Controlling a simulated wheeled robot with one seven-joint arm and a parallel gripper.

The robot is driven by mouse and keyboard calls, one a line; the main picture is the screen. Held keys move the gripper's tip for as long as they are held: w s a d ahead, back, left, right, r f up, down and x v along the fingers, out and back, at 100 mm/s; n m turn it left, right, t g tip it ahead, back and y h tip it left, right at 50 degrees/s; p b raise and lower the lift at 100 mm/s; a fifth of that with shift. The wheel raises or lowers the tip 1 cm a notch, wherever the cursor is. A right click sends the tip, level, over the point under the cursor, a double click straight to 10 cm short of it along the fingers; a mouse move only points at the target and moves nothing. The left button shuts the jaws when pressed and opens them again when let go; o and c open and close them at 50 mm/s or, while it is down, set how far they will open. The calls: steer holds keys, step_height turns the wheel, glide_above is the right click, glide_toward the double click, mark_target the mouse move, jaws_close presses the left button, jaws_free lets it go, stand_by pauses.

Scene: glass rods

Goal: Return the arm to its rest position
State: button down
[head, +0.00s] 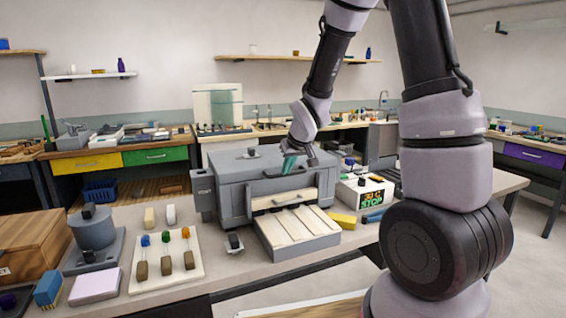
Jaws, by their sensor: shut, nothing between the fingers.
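My arm rises on the right of the head view and bends down to my gripper (289,164), which is over the front top edge of a grey box-like oven (232,197). The gripper is small here and partly hidden by its own wrist; its fingers are together and I see nothing held. Several short pieces with blue, orange and green tops and brown ends lie on a pale board (203,268) at the front left. A slatted pale tray (298,231) sticks out from the front of the oven.
A grey cylindrical device (94,236) and a wooden box (33,245) stand at the left. Benches and shelves line the back wall. Open air lies above the oven.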

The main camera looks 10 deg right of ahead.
steer(key=s+d+r+m, duration=0.3)
steer(key=s+r, duration=0.7)
steer(key=s, duration=0.2)
steer(key=s+d+r+m, duration=0.3)
steer(key=s+r, duration=0.8)
steer(key=s, duration=0.2)
steer(key=shift+s+d+y, duration=0.15)
steer(key=shift+y, duration=0.15)
